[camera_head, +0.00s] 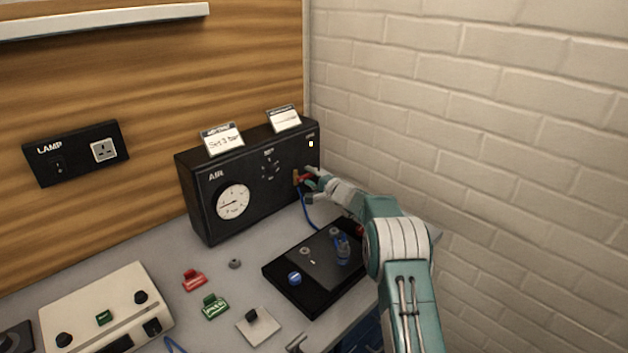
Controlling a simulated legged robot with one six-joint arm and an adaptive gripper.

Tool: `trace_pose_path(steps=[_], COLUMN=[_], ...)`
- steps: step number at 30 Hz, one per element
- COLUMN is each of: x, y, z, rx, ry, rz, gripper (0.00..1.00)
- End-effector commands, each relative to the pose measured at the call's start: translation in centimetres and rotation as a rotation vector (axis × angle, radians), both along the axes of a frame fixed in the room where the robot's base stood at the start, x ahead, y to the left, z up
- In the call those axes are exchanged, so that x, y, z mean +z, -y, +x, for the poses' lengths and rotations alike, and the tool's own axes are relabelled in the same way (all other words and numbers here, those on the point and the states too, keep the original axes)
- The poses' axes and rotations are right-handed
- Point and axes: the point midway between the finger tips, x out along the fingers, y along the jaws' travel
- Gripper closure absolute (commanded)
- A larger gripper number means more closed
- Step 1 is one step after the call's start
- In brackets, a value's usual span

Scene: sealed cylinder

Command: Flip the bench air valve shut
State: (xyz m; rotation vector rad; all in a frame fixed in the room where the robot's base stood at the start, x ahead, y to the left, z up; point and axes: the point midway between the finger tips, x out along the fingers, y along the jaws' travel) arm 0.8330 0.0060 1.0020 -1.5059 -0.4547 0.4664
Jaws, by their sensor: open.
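The black AIR box (222,180) stands at the back of the bench against the wooden panel. It has a round white gauge (233,202) on its front. A small valve lever (297,178), orange-brown with some red by it, is at the right end of the box's front face. My gripper (312,178) is right at the lever, reaching in from the right. Its fingers are small here and partly overlap the lever, so I cannot tell whether they touch it. A blue hose (306,209) hangs below the lever.
A black plate (284,299) with blue and grey fittings lies in front of the box, under my arm. Red (194,280) and green (215,307) blocks and a cream unit (75,312) are to the left. A brick wall (480,90) closes the right side.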

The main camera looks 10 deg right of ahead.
Motion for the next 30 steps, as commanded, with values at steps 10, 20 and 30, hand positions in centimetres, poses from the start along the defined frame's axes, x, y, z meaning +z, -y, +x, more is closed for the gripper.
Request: trace_pose_path(steps=[10,20,30], x=[0.0,-0.1,-0.2], y=[2.5,5.7,6.6], z=[-3.4,-8.2,-9.8], rx=[-0.003,-0.003,-0.001], ry=[-0.001,-0.002,-0.002], rz=[0.0,0.0,0.0], gripper=[0.44,0.44,0.44])
